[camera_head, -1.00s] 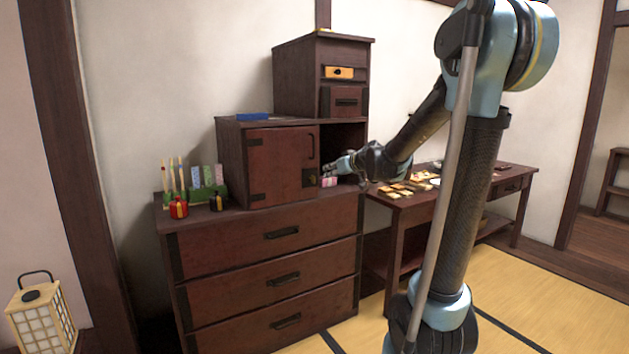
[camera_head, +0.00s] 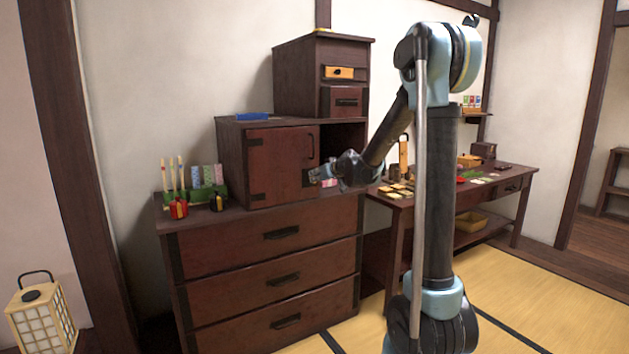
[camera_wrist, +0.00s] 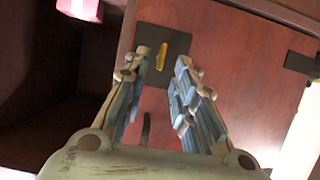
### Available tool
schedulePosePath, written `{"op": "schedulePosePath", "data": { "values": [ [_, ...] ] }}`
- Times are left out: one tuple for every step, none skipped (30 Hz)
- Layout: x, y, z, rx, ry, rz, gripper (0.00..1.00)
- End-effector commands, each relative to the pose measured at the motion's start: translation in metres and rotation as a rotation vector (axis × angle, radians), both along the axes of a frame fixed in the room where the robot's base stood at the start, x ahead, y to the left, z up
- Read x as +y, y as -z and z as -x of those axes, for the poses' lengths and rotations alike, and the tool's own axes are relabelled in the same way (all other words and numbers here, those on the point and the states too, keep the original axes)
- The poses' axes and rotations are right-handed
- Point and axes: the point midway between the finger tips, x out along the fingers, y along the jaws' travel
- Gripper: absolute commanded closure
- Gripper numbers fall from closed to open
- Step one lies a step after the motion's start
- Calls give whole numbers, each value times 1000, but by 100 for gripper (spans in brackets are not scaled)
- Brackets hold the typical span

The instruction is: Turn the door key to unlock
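The cabinet door (camera_head: 279,166) is dark red wood in a dark frame and looks closed; it also shows in the wrist view (camera_wrist: 235,75). A dark lock plate (camera_wrist: 172,42) sits on the door near its free edge. A small yellow key (camera_wrist: 162,55) stands out from the plate. My gripper (camera_wrist: 158,62) is open in front of the plate, with one finger on each side of the key in the picture. I cannot tell whether either finger touches it.
An open compartment (camera_head: 345,150) with a pink-and-white box (camera_wrist: 82,8) lies beside the door. A side table (camera_head: 450,190) with several small things stands at right.

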Motion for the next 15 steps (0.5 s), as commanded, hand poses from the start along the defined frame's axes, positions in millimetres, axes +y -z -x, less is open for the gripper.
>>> {"op": "schedulePosePath", "data": {
  "values": [
    [3, 2, -5, 0, -1, 0, 75],
    [5, 3, -7, 0, -1, 0, 75],
    [7, 5, -10, -1, 0, 1, 75],
    [8, 5, -12, -1, 0, 1, 75],
    [9, 6, -13, -1, 0, 1, 75],
    [10, 7, -15, -1, -1, 2, 75],
    [11, 8, -16, 0, -1, 2, 75],
    [11, 9, -18, 0, 0, 1, 75],
    [12, 9, -19, 0, 0, 1, 75],
    [13, 10, -19, 0, 0, 1, 75],
    [13, 10, -20, 0, 0, 1, 75],
    [13, 10, -20, 0, 0, 1, 75],
    [13, 10, -20, 0, 0, 1, 75],
    [13, 10, -20, 0, 0, 1, 75],
    [13, 10, -20, 0, 0, 1, 75]
  ]
}}
